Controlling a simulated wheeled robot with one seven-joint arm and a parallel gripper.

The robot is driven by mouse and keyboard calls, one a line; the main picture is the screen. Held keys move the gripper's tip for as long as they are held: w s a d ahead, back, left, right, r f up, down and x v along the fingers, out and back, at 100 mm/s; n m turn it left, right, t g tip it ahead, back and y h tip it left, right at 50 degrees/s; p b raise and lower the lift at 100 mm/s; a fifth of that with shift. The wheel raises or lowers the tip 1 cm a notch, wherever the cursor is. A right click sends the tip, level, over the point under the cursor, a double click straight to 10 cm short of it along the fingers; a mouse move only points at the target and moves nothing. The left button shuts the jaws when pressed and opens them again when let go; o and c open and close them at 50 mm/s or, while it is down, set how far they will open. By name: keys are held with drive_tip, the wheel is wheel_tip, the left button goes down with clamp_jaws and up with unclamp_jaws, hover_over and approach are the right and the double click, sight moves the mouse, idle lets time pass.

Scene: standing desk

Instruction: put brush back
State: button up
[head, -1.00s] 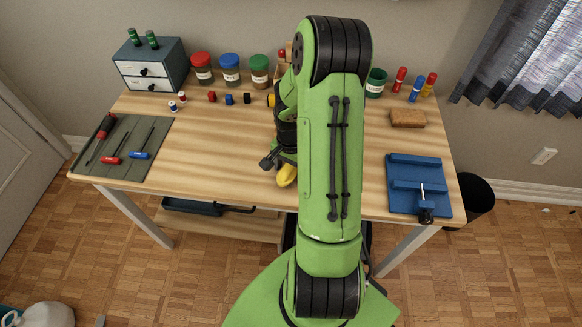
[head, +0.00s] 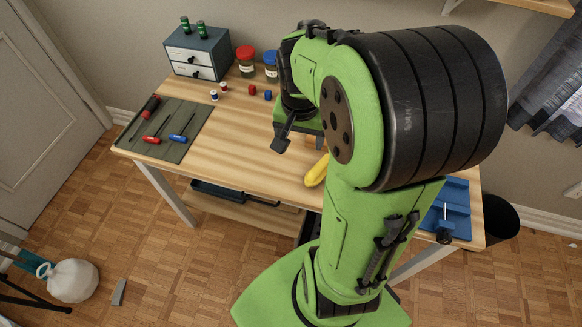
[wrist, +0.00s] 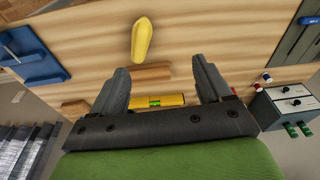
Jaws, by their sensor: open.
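My gripper (wrist: 160,66) is open, its two dark fingers apart over the desk in the wrist view. A brown wooden bar (wrist: 151,73) lies across the view between the fingertips; it may be the brush, but no bristles show. I cannot tell whether the fingers touch it; nothing is gripped. A yellow rounded object (wrist: 142,40) lies beside it, nearer the desk's front edge, and also shows in the head view (head: 316,171). In the head view one finger (head: 284,133) shows beside my arm, which hides much of the desk.
A yellow level (wrist: 158,100) lies beyond the bar. The desk (head: 240,135) holds a green tool mat (head: 165,125), a grey drawer box (head: 197,52), jars (head: 246,62) and a blue vise board (head: 455,200). The desk's left middle is mostly clear.

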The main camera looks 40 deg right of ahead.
drive_tip(key=s+a+r+n+t+y, duration=0.1)
drive_tip(key=s+a+r+n+t, duration=0.3)
drive_tip(key=s+a+r+n, duration=0.4)
drive_tip(key=s+a+n, duration=0.1)
drive_tip(key=s+a, duration=0.1)
drive_tip(key=a, duration=0.2)
drive_tip(key=shift+s+n, duration=0.35)
drive_tip(key=shift+n, duration=0.05)
wheel_tip(320, 180, up, 6)
drive_tip(key=p, duration=0.5)
drive_tip(key=shift+a+f+p, duration=0.1)
drive_tip(key=shift+f+p, duration=0.15)
drive_tip(key=shift+p, duration=0.05)
